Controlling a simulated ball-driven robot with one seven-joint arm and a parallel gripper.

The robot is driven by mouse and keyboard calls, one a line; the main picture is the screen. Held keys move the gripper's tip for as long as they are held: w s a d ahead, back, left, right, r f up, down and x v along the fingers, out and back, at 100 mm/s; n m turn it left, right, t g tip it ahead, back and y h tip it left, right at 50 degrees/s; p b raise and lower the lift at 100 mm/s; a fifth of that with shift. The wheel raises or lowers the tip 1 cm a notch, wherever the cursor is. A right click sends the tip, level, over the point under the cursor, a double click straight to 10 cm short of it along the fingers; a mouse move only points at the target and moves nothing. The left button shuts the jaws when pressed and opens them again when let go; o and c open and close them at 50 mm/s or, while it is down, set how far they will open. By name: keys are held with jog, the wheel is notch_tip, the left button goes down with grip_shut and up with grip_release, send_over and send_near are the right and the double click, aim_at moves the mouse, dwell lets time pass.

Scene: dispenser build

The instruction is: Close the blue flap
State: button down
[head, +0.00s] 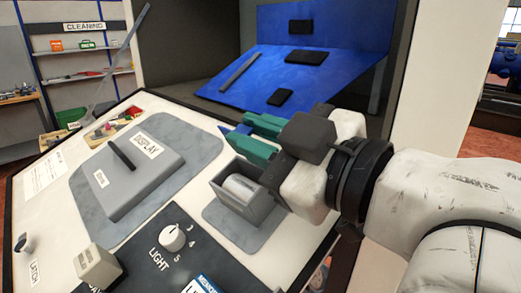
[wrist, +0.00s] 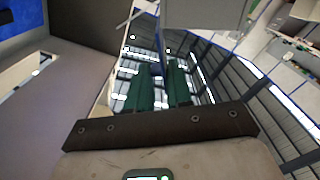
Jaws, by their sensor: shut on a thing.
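The blue flap (head: 260,70) lies at the back of the dark recess in the head view, tilted, with black blocks and a grey bar on its face. Part of a blue surface shows at the wrist view's top left (wrist: 15,18); I cannot tell if it is the flap. My gripper (head: 236,133), with green fingers, is in front of and below the flap in the picture. A small blue piece (head: 240,129) shows between its fingertips, and the gripper is shut on it. Whether this piece joins the flap is unclear. The green fingers also show in the wrist view (wrist: 162,80).
Below my gripper is a grey open box (head: 262,207) with a shiny cylinder in it. A grey display block (head: 135,172) and a light knob (head: 172,238) sit on the panel to the left. A clear upright sheet stands at the panel's far left.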

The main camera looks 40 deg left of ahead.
aim_at(238, 202)
jog(key=n+b, duration=0.2)
jog(key=s+f+n+b, duration=0.1)
jog(key=b, duration=0.1)
jog(key=s+f+n+b, duration=0.1)
jog(key=n+b, duration=0.1)
jog(key=b, duration=0.1)
jog(key=shift+f+n, duration=0.1)
jog(key=shift+n, duration=0.2)
jog(key=n+b, duration=0.1)
jog(key=f+n+b, duration=0.1)
jog(key=n+b, duration=0.1)
jog(key=shift+s, duration=0.3)
jog(key=shift+s+f+n+b, duration=0.15)
jog(key=shift+f+n+b, duration=0.2)
jog(key=shift+n+b, duration=0.9)
jog(key=c, duration=1.2)
grip_release()
jog(key=shift+o, duration=0.5)
jog(key=shift+s, duration=0.1)
jog(key=shift+a+f, duration=0.1)
jog(key=shift+f, duration=0.05)
